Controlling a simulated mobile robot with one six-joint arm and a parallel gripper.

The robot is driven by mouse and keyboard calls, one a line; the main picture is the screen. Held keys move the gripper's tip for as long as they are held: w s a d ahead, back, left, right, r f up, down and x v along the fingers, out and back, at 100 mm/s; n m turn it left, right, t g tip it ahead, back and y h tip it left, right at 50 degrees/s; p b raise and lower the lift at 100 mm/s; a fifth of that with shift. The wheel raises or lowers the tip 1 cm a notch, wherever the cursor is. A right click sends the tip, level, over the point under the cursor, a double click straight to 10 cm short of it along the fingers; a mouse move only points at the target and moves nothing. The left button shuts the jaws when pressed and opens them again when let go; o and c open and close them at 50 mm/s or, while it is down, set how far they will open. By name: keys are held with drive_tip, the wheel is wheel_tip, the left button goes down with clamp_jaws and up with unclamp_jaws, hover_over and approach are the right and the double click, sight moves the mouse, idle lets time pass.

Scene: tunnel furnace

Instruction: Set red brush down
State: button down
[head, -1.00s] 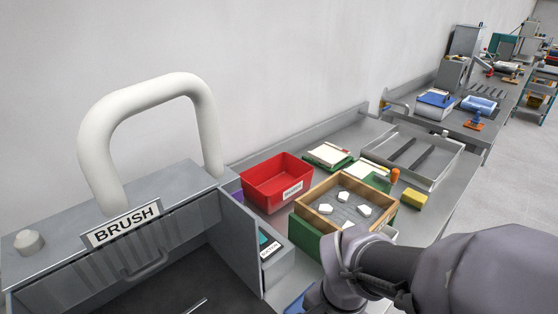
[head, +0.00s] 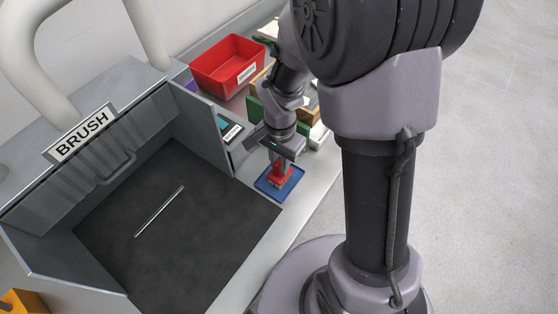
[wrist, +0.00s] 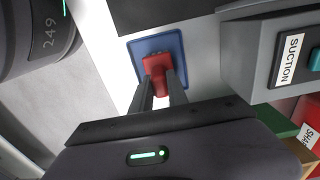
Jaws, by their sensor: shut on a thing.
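My gripper (head: 279,162) points down at the right of the brush booth and is shut on the red brush (head: 281,178). The brush is over a small blue mat (head: 265,187) on the bench. In the wrist view the red brush (wrist: 156,68) sits between my two fingertips (wrist: 160,84), above the middle of the blue mat (wrist: 172,42). I cannot tell whether the brush touches the mat. Its lower side is hidden.
The booth marked BRUSH (head: 83,134) has a dark floor with a thin metal rod (head: 159,211) on it. A suction box (wrist: 294,60) stands beside the mat. A red bin (head: 228,65) is behind. Bare bench lies in front of the mat.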

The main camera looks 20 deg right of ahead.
drive_tip(key=shift+r, duration=0.15)
drive_tip(key=shift+f, duration=0.2)
drive_tip(key=c, duration=1.3)
unclamp_jaws()
wheel_tip(320, 180, up, 12)
drive_tip(key=p, duration=0.5)
drive_tip(key=s+a+r+n+t+y, duration=0.1)
drive_tip(key=s+a+r+n+t, duration=0.1)
drive_tip(key=s+r, duration=0.4)
drive_tip(key=s+a+r+n+t+y, duration=0.1)
drive_tip(key=s+a+r+n+t, duration=0.1)
drive_tip(key=s+r, duration=0.4)
wheel_tip(320, 180, up, 3)
drive_tip(key=shift+s+n+t, duration=0.4)
drive_tip(key=shift+n+t, duration=0.5)
drive_tip(key=shift+n, duration=0.3)
